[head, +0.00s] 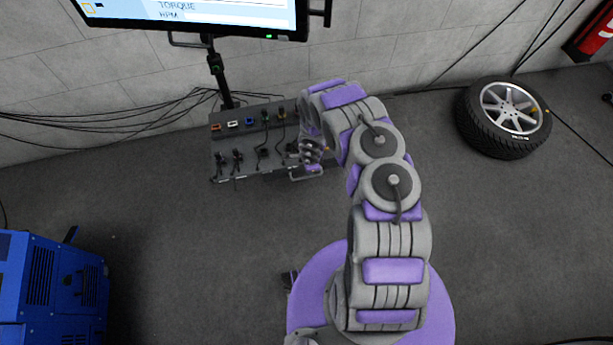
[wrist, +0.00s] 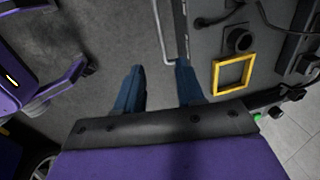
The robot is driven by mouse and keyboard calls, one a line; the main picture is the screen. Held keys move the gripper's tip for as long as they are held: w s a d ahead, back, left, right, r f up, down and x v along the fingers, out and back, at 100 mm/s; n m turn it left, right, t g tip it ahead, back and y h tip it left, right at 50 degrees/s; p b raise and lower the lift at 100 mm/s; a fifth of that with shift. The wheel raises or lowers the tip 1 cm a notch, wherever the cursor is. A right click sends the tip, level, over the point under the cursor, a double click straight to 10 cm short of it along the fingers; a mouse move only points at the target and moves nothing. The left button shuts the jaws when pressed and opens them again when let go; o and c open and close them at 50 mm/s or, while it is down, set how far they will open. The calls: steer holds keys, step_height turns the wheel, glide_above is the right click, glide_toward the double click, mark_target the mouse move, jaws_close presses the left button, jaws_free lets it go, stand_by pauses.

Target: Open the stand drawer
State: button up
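The stand (head: 245,167) is a dark grey unit below the screen, with cables and coloured connectors on its top. A pale metal bar handle (head: 306,177) sticks out at its right front. In the wrist view the same handle (wrist: 162,36) is a U-shaped bar beside the stand's dark panel (wrist: 208,50). My gripper (head: 312,162) is beside the stand's right front, partly hidden by my arm. In the wrist view its blue fingers (wrist: 160,72) are apart, with the handle's near end between the tips, close to the right one. I cannot tell whether they touch.
A yellow square frame (wrist: 233,74) and black plugs are on the panel right of my fingers. A blue machine (head: 50,290) stands at the lower left, a wheel (head: 503,118) lies at the right. Cables run along the wall. Floor in front of the stand is clear.

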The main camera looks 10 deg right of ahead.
steer(key=b, duration=0.2)
glide_above(306, 177)
steer(key=s, duration=0.1)
step_height(306, 177, down, 8)
steer(key=f, duration=0.1)
steer(key=f+b, duration=0.1)
steer(key=f, duration=0.3)
steer(key=shift+w+d+b, duration=0.2)
steer(key=shift+w+b, duration=0.1)
steer(key=shift+b, duration=0.1)
steer(key=shift+a+f, duration=0.15)
steer(key=shift+f, duration=0.1)
steer(key=shift+a, duration=0.35)
steer(key=shift+d, duration=0.35)
steer(key=c, duration=0.4)
steer(key=shift+w, duration=0.1)
steer(key=c, duration=0.3)
steer(key=shift+a, duration=0.15)
jaws_close()
